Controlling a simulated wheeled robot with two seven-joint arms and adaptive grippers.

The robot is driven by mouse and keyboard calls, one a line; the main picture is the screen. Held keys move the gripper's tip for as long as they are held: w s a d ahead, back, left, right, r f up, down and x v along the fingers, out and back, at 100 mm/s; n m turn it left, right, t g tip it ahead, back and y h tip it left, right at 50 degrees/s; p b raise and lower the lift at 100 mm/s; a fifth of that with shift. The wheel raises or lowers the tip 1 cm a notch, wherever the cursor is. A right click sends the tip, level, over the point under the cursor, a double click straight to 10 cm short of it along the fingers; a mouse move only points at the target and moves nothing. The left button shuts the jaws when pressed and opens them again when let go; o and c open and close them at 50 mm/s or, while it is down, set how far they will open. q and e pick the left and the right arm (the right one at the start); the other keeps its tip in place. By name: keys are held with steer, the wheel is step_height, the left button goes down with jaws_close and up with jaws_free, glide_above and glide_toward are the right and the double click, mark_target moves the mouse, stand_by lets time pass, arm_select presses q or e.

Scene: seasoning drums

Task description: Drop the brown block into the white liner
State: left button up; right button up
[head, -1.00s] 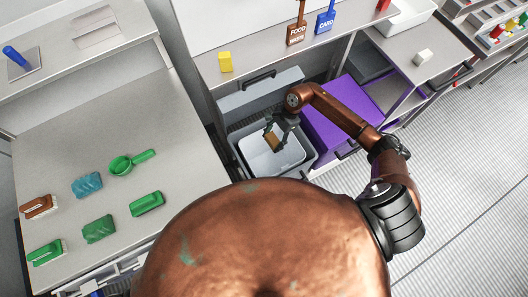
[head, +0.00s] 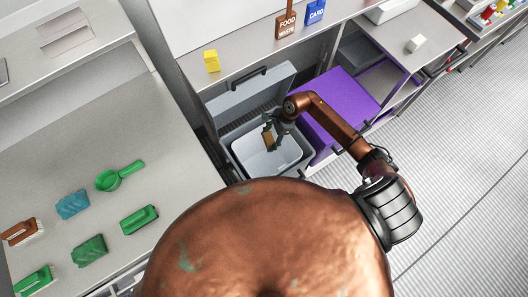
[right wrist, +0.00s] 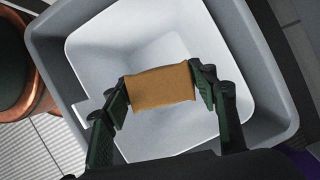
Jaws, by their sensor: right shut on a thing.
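The brown block (right wrist: 160,88) is held between the two fingers of my right gripper (right wrist: 161,92) in the right wrist view. In the head view the block (head: 268,141) hangs from my right gripper (head: 270,131) over the grey bin. The white liner (head: 252,157) sits inside the bin and also fills the right wrist view (right wrist: 215,35) behind the block. From above, the block lies within the liner's opening, apart from its walls. Its height above the liner floor is hard to tell. My left gripper is not in view.
The grey bin (right wrist: 262,75) has its lid (head: 245,92) raised at the back. A purple bin (head: 345,98) stands to the right. A yellow block (head: 211,60) sits on the shelf above. Brushes and a green scoop (head: 112,178) lie on the left counter.

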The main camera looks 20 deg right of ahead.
steer(key=o, duration=1)
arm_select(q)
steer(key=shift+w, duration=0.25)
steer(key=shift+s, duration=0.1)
arm_select(e)
steer(key=v, duration=1.2)
steer(key=shift+a, duration=0.15)
